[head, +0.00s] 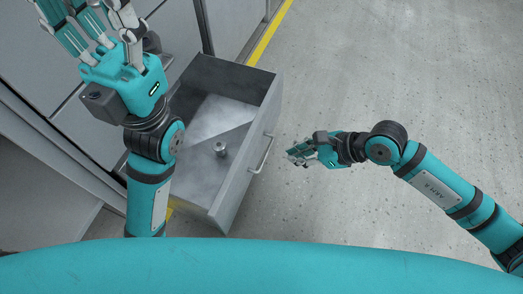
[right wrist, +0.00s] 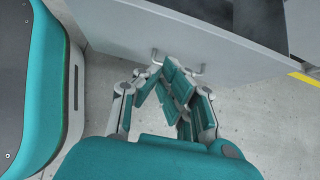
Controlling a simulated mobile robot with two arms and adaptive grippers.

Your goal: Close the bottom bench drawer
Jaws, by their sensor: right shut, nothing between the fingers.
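The bottom bench drawer (head: 243,165) is pulled out of the grey bench, with its inside showing in the head view. Its front carries a bar handle (head: 262,155). The drawer front (right wrist: 120,25) and the handle (right wrist: 155,56) also show in the right wrist view. My right gripper (head: 292,154) is shut and empty, just outside the front near the handle. In the right wrist view its fingers (right wrist: 172,78) overlap part of the handle; I cannot tell whether they touch it. My left gripper (head: 88,24) is raised at the upper left over the bench, its fingers spread and empty.
The grey bench fronts (head: 172,35) run along the left. A yellow floor line (head: 268,32) passes behind the drawer. The floor (head: 400,75) to the right is clear.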

